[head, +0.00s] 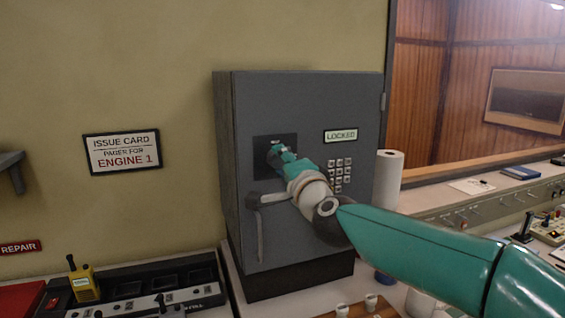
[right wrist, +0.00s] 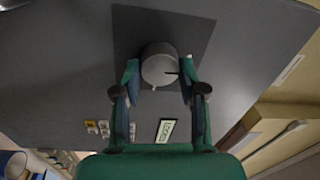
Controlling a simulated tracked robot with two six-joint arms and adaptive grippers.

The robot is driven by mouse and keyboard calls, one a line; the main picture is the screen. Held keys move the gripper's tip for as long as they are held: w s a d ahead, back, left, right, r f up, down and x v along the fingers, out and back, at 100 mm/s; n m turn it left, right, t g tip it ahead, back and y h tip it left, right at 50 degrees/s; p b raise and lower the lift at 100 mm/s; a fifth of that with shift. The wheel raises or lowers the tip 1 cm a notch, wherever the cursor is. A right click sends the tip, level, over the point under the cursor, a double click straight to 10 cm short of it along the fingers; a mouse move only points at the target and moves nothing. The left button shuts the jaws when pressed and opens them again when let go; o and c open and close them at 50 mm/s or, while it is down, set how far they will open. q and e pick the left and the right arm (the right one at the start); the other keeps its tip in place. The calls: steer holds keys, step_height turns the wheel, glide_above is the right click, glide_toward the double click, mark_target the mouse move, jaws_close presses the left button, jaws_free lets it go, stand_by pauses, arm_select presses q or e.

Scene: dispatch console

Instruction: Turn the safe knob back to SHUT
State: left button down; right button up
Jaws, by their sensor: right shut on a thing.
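The grey safe (head: 300,100) stands against the wall, its door closed. Its sign reads LOCKED (head: 340,135). The safe knob (right wrist: 160,66) is a round grey knob on a dark square plate (head: 262,142). A dark mark shows near the right of its face in the right wrist view. My right gripper (head: 280,155) is at the knob, and in the right wrist view its two fingers (right wrist: 158,75) are on either side of it, shut on it. In the head view the gripper hides most of the knob. My left gripper is not in view.
A lever handle (head: 258,222) hangs on the safe door below the plate, and a keypad (head: 341,175) is right of my gripper. A paper roll (head: 388,179) stands right of the safe. A yellow radio (head: 84,285) is at lower left.

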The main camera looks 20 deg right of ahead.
steer(key=shift+a+f, duration=0.2)
steer(key=shift+f, duration=0.2)
steer(key=o, duration=1)
steer(key=shift+o, duration=0.7)
steer(key=shift+w, duration=0.1)
steer(key=shift+r, duration=0.2)
steer(key=shift+d, duration=0.1)
steer(key=shift+s, duration=0.2)
steer(key=s, duration=1.1)
steer(key=shift+s+d+f, duration=0.2)
steer(key=shift+s+f, duration=0.15)
steer(key=shift+f, duration=0.05)
